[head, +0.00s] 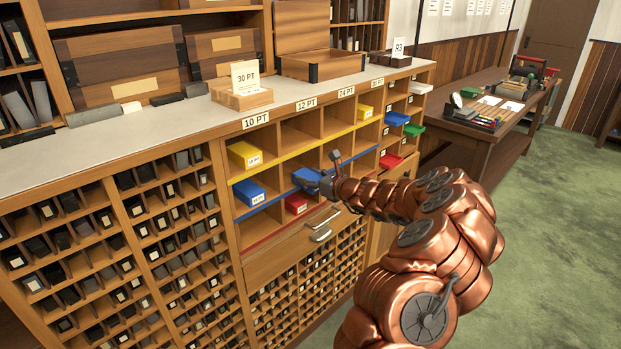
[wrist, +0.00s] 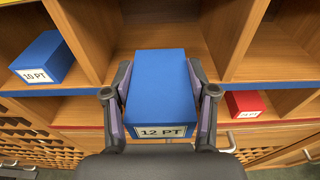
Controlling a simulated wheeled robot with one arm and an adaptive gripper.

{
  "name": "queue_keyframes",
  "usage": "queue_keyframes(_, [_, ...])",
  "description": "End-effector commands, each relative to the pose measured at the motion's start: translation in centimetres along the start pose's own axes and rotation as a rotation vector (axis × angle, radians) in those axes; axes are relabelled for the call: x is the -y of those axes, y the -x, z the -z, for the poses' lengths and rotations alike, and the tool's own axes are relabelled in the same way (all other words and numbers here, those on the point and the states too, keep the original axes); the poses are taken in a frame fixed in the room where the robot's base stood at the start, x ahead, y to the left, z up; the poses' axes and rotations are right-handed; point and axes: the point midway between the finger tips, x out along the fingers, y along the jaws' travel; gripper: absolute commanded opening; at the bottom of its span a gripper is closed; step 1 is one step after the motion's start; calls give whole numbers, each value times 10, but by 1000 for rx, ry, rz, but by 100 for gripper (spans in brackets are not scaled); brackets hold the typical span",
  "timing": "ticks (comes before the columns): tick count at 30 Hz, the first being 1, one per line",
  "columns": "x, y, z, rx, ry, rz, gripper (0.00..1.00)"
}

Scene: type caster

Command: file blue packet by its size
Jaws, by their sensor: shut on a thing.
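The blue packet (head: 306,178), labelled 12 PT in the wrist view (wrist: 160,90), is held between the two fingers of my gripper (head: 328,174). The gripper is shut on its sides, with the label facing the wrist camera. The packet is at the front of the cabinet's pigeonholes, at about the blue strip (wrist: 82,90); how far it reaches in is unclear. Column labels along the top include 10 PT (head: 256,120), 12 PT (head: 306,104) and 24 PT (head: 346,91). Another blue packet (head: 249,192), labelled 10 PT, sits in the pigeonhole to the left (wrist: 42,58).
A red packet (head: 296,204) sits low, to the right in the wrist view (wrist: 245,104). Yellow packets (head: 245,155) are in the top row. Blue (head: 397,118), green (head: 412,130) and red (head: 390,160) packets are farther right. Wooden dividers flank the held packet.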

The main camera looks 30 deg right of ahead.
Motion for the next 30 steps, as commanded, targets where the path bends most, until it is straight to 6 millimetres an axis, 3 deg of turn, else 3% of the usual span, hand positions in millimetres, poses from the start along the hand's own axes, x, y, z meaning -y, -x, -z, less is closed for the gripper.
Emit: queue_keyframes(30, [0, -19, -5, 3, 3, 1, 0])
